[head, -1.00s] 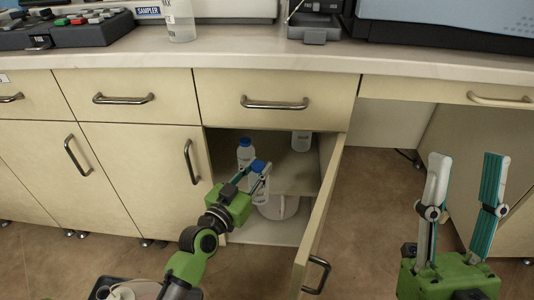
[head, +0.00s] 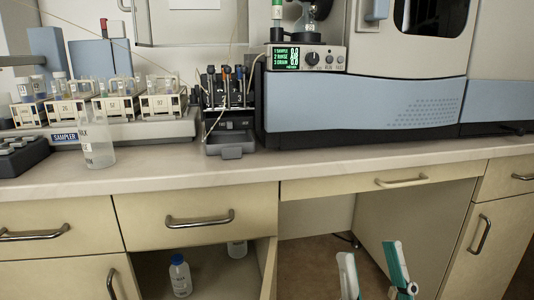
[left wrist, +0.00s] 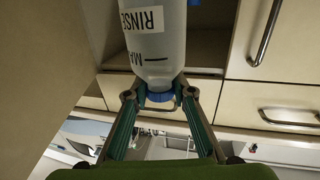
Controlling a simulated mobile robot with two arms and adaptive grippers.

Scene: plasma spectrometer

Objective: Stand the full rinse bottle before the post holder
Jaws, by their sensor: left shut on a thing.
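A white bottle labelled RINSE (left wrist: 153,30) with a blue cap (left wrist: 160,97) appears upside down in the left wrist view. My left gripper (left wrist: 160,92) is shut on it around the cap end; its fill level is unclear. The head view does not show this arm. A dark holder with several upright posts (head: 228,88) stands on the counter, probably the post holder, with a grey tray (head: 231,143) at its front. My right gripper (head: 370,262) is open and empty, low in front of the knee space.
A translucent bottle (head: 97,143) stands on the counter (head: 330,157) left of the holder, before the vial racks. The blue-grey instrument (head: 365,103) is to the right.

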